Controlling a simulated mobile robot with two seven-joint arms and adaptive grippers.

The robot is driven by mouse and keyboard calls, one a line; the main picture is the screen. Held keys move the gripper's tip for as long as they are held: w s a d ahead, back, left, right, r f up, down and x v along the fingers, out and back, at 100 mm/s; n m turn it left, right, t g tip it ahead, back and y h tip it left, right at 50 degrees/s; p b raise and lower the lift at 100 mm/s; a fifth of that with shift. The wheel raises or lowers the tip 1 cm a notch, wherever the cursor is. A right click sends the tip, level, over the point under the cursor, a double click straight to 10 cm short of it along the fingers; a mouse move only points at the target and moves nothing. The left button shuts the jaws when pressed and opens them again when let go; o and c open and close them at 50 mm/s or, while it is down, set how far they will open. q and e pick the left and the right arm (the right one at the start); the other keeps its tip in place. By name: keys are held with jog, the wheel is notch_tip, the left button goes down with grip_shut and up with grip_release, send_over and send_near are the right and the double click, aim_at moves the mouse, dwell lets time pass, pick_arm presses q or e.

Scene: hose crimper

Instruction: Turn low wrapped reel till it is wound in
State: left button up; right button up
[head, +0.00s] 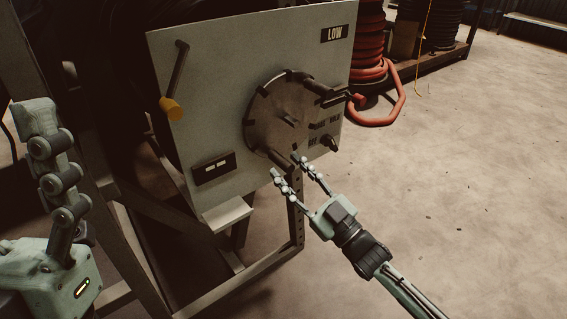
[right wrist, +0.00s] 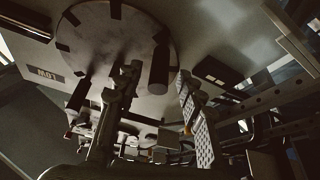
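The panel labelled LOW (head: 334,34) carries a round grey disc (head: 270,110) with dark tabs around its rim. The disc also shows in the right wrist view (right wrist: 110,38). A dark cylindrical handle (head: 281,159) sticks out near its lower edge; it shows in the right wrist view (right wrist: 159,69) too. My right gripper (head: 287,167) is open, its fingertips close to this handle. In the right wrist view the handle appears between the spread fingers; contact cannot be told. My left gripper (head: 52,165) is partly visible at the left edge, away from the panel.
A lever with a yellow knob (head: 172,108) is on the panel's left. Other dark knobs (head: 329,141) sit at its right. A metal frame (head: 190,207) stands below. A red hose (head: 379,108) lies behind right. The floor at right is clear.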

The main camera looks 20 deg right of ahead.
jog(key=shift+x, duration=1.4)
grip_shut()
